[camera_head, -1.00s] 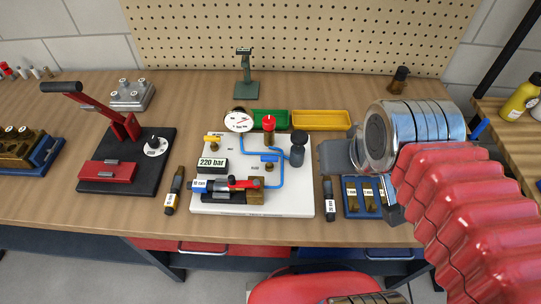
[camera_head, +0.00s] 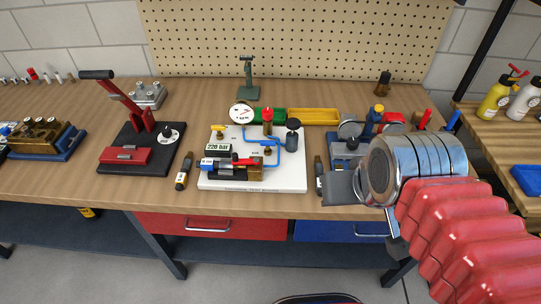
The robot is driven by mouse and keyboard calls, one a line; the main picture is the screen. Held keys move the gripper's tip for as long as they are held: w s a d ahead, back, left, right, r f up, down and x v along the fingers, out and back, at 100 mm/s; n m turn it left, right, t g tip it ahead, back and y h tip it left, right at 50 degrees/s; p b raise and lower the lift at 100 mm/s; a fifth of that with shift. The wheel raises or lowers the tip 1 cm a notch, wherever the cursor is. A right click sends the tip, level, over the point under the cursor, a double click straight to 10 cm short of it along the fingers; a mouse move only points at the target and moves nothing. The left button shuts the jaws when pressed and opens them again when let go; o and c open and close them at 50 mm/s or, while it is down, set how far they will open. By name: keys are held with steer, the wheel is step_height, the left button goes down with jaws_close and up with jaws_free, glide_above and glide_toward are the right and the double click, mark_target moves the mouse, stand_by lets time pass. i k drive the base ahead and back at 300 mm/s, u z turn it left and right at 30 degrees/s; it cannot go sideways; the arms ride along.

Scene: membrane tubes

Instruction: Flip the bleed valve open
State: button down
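The white test board (camera_head: 285,178) lies on the bench at mid-picture. It carries a small valve with a yellow lever (camera_head: 217,127) at its back left and one with a blue lever (camera_head: 268,141) right of centre. Their labels are too small to read, so I cannot tell which is the bleed valve. A red knob (camera_head: 267,115), a round gauge (camera_head: 241,112) and a "220 bar" display (camera_head: 217,147) are also on it. My gripper (camera_head: 336,189) is right of the board near the bench's front edge, apart from both levers. Its finger gap is not clear.
A black press with a red lever (camera_head: 130,120) stands left. Green (camera_head: 270,113) and yellow trays (camera_head: 314,117) lie behind the board. Dark tubes lie on both sides of it. A blue-based fixture (camera_head: 345,150) stands behind my gripper, and my arm covers the right foreground.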

mark_target(268, 144)
steer(key=k, duration=0.6)
steer(key=u, duration=0.25)
steer(key=i, duration=1)
steer(key=z, duration=1.5)
